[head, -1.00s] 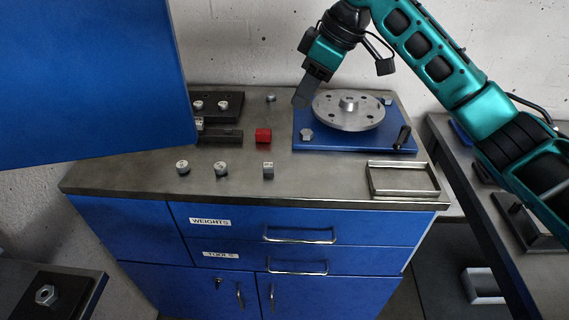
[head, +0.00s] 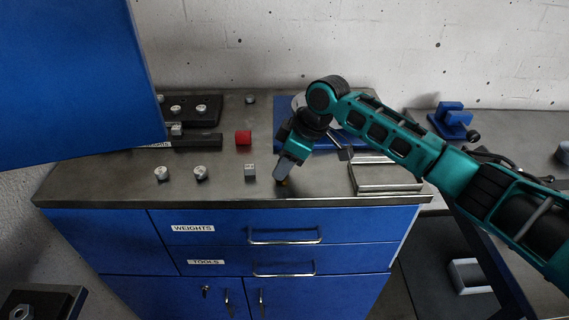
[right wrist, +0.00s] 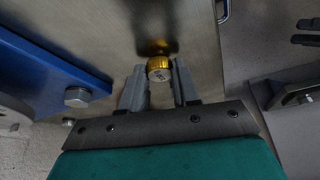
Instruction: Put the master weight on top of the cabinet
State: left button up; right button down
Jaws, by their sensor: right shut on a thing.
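My right gripper (head: 284,178) is low over the front part of the cabinet top (head: 225,188). It is shut on a small brass-coloured round weight, which I take for the master weight. The weight shows between the fingertips in the right wrist view (right wrist: 159,68), with a pale marked end face. In the head view only a bit of it shows under the fingers. Its reflection on the metal top is close to it; I cannot tell whether it touches. My left gripper is not in view.
Small steel weights (head: 200,173) stand left of the gripper, with a red block (head: 243,138) behind. A metal tray (head: 388,190) lies to the right. The blue rotor base (head: 283,112) is behind, partly hidden by my arm. A large blue panel (head: 70,80) fills the upper left.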

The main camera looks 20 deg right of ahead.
jog(key=shift+f, duration=0.15)
jog(key=c, duration=0.8)
grip_release()
jog(key=p+v, duration=0.1)
jog(key=v, duration=1.1)
